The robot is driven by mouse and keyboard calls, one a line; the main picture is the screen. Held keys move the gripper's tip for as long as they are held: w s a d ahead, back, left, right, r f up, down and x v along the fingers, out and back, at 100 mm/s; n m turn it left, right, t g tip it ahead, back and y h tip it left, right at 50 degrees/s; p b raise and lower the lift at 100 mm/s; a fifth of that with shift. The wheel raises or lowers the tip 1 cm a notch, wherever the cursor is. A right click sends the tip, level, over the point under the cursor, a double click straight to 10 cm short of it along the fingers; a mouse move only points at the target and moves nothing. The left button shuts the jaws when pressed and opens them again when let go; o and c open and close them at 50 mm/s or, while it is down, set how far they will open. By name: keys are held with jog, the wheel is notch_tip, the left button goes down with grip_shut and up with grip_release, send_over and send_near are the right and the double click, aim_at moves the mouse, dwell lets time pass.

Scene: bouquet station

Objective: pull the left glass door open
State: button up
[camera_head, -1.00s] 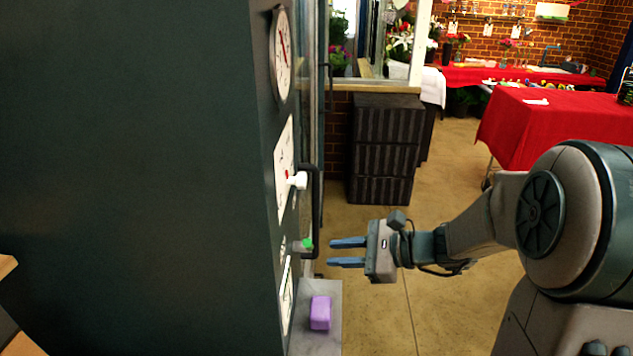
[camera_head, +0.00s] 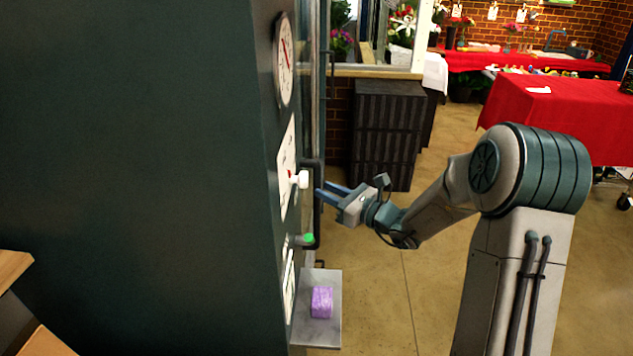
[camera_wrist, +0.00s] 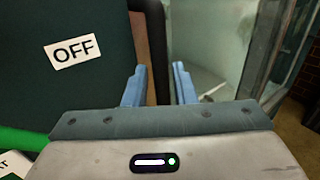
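The glass doors show edge-on in the head view beside the dark green cabinet (camera_head: 200,180). The nearer door carries a black vertical bar handle (camera_head: 317,222); a second, farther handle (camera_head: 332,75) shows higher up. My gripper (camera_head: 325,190) points left with its blue fingertips at the near handle. In the wrist view my gripper (camera_wrist: 158,80) has its two fingers apart, with a dark vertical bar (camera_wrist: 161,45), seemingly the handle, between them. Contact cannot be told. Pale glass (camera_wrist: 205,50) shows just right of the fingers.
The cabinet side has a dial (camera_head: 284,60), a white knob (camera_head: 301,180) and a green button (camera_head: 308,238). A purple block (camera_head: 321,302) lies on a grey shelf (camera_head: 318,336) below. Black crates (camera_head: 385,135) stand behind. A red-covered table (camera_head: 550,115) is at right; floor between is clear.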

jog(key=shift+p+x, duration=0.35)
jog(key=shift+x, duration=1.6)
